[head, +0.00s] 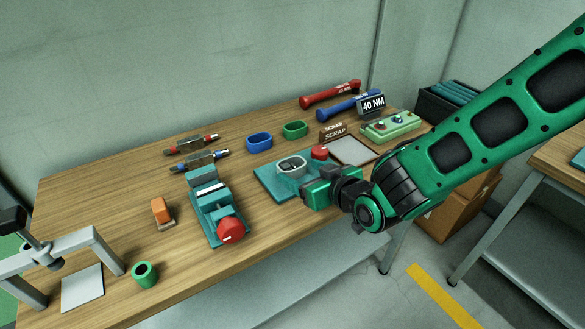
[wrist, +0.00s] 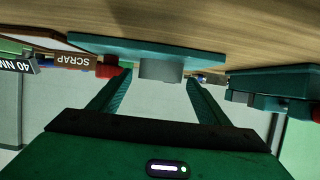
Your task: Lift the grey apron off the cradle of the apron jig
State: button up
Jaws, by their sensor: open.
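The grey apron (head: 291,164) is a small rounded grey piece standing on the teal plate of the apron jig (head: 266,184). A red knob (head: 319,152) stands at the back right of that plate. The cradle under the apron cannot be made out. My gripper (head: 308,190) is at the front right of the jig and partly covers the plate. The wrist view is upside down; there my gripper (wrist: 160,78) is open, with the apron (wrist: 160,70) ahead between the two fingertips. The fingers do not visibly touch it.
A teal fixture with a red knob (head: 215,200) stands to the left. Bare wood lies in front.

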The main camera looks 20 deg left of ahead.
aim_at(297, 168)
jog(key=shift+x, duration=2.75)
jog(key=shift+r, duration=0.15)
jog(key=c, duration=0.8)
